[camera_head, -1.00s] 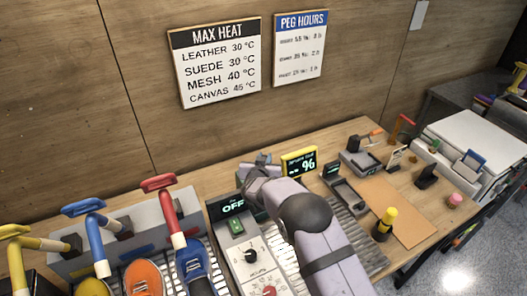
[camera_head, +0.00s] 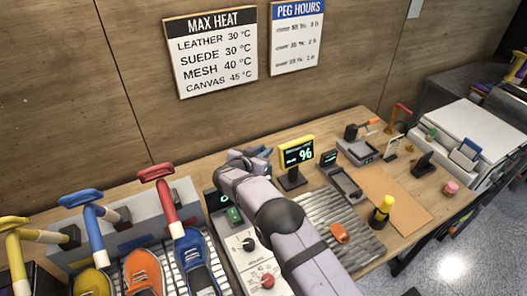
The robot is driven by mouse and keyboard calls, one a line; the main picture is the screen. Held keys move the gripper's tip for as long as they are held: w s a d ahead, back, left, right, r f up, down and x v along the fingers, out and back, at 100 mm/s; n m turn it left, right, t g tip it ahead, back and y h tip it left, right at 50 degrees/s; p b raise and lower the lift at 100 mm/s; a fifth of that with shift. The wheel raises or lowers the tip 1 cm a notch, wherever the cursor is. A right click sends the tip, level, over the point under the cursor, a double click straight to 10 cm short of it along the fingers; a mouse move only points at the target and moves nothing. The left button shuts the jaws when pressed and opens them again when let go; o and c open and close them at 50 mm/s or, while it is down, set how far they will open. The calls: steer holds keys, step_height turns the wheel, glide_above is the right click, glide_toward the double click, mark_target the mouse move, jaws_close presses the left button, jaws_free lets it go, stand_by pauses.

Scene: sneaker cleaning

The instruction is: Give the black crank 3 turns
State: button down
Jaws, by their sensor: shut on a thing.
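My gripper (camera_head: 256,153) is at the back of the bench, behind the control box and left of the yellow-framed display. It is small, dark and partly covered by my own arm. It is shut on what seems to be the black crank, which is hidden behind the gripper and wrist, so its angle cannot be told. The yellow-framed display (camera_head: 297,153) shows a % sign; its smaller text is not readable.
The control box (camera_head: 240,243) with a black knob and a red knob (camera_head: 267,281) stands under my arm. Shoes and colored tubes (camera_head: 166,215) crowd the left. An orange object (camera_head: 339,232) lies on the ribbed grey mat (camera_head: 362,238). A yellow-topped bottle (camera_head: 382,210) stands to the right.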

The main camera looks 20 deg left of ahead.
steer(key=c, duration=1.6)
jaws_free()
steer(key=shift+c, duration=0.2)
steer(key=shift+s, duration=0.1)
steer(key=b+v, duration=0.2)
steer(key=v, duration=0.5)
steer(key=shift+b, duration=0.35)
